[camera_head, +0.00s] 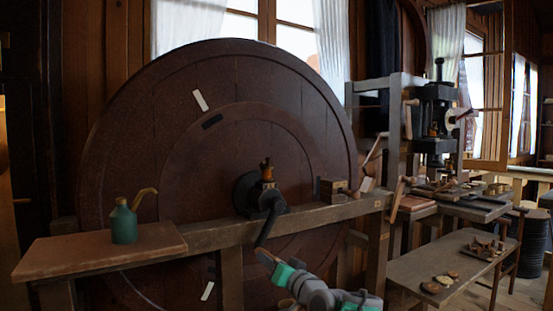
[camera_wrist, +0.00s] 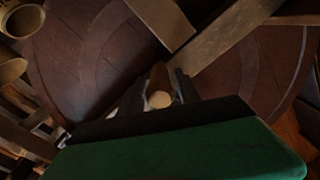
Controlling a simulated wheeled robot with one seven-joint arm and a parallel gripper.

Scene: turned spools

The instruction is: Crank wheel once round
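The large dark red-brown wheel (camera_head: 290,110) stands upright behind a wooden beam. It carries a pale mark (camera_head: 200,100) at upper left and another near the bottom (camera_head: 207,291). A dark crank arm (camera_head: 268,226) runs from the hub down and slightly left. My gripper (camera_head: 268,259) is at the crank's lower end. In the wrist view the wooden crank handle (camera_wrist: 160,98) lies between my two dark fingers, which appear closed against it from both sides. In the head view the handle is mostly hidden by my gripper.
The wooden beam (camera_head: 330,212) crosses in front of the wheel. A green oil can (camera_head: 124,222) stands on a board (camera_head: 80,257) at left. A small wooden block (camera_head: 333,189) sits on the beam. A bench (camera_head: 455,265) with small turned parts and a press stand at right.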

